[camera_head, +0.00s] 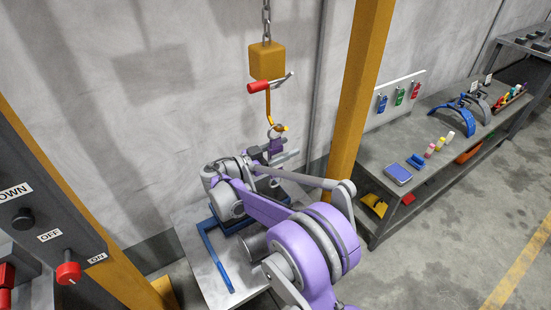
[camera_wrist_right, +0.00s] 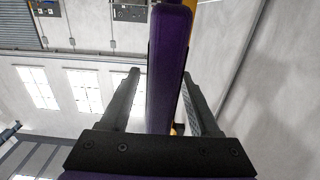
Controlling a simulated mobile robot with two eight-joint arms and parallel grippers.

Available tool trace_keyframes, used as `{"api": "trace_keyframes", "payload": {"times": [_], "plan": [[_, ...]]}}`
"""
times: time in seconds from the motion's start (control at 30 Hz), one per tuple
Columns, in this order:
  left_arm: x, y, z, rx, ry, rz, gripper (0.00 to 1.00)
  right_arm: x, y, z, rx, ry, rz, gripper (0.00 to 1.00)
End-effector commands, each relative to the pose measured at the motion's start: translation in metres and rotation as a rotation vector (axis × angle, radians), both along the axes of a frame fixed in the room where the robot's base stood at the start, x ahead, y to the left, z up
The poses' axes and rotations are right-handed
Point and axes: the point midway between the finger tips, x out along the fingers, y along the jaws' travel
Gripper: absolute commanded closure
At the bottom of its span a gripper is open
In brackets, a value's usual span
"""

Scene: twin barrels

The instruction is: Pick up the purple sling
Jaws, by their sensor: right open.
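The purple sling (camera_wrist_right: 168,72) runs lengthwise between the two fingers of my right gripper (camera_wrist_right: 165,95) in the right wrist view. The fingers stand apart on either side of it, and I see a gap on the left. On the right the sling partly overlaps the finger, so I cannot tell whether they touch. In the head view a small purple part of the sling (camera_head: 276,144) shows below the hook, at my right gripper (camera_head: 276,157). The rest of it is hidden by my arm. My left gripper is out of view.
A yellow hoist block (camera_head: 266,62) with a red handle (camera_head: 259,87) and hook (camera_head: 269,106) hangs above. A grey table (camera_head: 205,273) with a blue frame (camera_head: 216,256) lies below. A yellow post (camera_head: 358,95) and workbench (camera_head: 415,170) stand right; a control panel (camera_head: 45,205) stands left.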

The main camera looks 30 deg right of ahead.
Motion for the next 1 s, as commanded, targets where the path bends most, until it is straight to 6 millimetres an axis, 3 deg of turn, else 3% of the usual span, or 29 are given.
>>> {"api": "trace_keyframes", "payload": {"times": [0.07,0.4,1.0], "plan": [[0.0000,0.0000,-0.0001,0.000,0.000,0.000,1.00,0.0001,0.0004,-0.0002,0.000,0.000,0.000,0.39],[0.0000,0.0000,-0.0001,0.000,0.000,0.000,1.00,0.0000,0.0005,-0.0002,0.000,0.000,0.000,1.00],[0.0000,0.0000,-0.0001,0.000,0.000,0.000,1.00,0.0000,0.0006,-0.0001,0.000,0.000,0.000,1.00]]}}
